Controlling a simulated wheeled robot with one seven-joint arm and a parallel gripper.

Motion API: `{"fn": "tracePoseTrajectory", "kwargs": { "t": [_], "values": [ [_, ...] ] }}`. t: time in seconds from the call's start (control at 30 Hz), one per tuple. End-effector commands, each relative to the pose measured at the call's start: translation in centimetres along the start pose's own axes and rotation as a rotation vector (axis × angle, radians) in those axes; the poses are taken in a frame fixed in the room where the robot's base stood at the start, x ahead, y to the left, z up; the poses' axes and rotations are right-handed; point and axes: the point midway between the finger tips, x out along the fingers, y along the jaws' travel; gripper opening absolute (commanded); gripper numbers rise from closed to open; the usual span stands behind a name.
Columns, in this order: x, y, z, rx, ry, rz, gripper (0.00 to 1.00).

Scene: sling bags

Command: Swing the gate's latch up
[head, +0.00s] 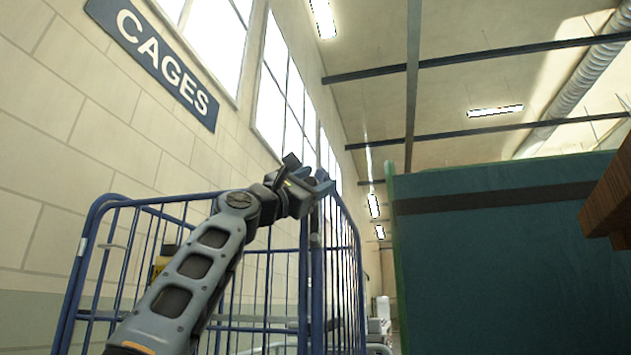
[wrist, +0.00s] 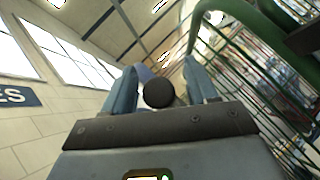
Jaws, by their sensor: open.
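The blue wire cage (head: 135,203) stands in front of me, with its gate side on the right. A dark upright piece (head: 316,225), which looks like the latch, is at the cage's near corner just below my gripper. My gripper (head: 322,183) is at the top of that corner, its blue fingers pointing right. In the wrist view my gripper (wrist: 163,78) is open, with a dark round knob (wrist: 158,93) between its two fingers. A gap shows on the knob's right side. I cannot tell whether the left finger touches it. The latch's pivot is hidden.
A large dark green panel (head: 490,255) with a green edge stands close on the right. Green bars (wrist: 240,75) run along the right of the wrist view. A brown wooden edge (head: 610,200) juts in at far right. The wall with the CAGES sign (head: 165,60) is left.

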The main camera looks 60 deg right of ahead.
Motion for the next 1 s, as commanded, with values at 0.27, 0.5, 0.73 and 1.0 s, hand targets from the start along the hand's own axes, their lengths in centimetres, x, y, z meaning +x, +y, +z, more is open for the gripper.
{"fn": "tracePoseTrajectory", "kwargs": {
  "t": [0.27, 0.5, 0.73, 1.0],
  "values": [
    [-4.5, 0.0, -0.1, -0.001, 0.001, 0.003, 0.58],
    [-7.0, -0.1, 0.0, 0.001, 0.0, 0.0, 0.58],
    [-7.3, -0.1, 0.0, 0.001, 0.0, -0.002, 0.58],
    [-7.3, -0.1, 0.0, 0.0, 0.0, -0.001, 0.58]
  ]
}}
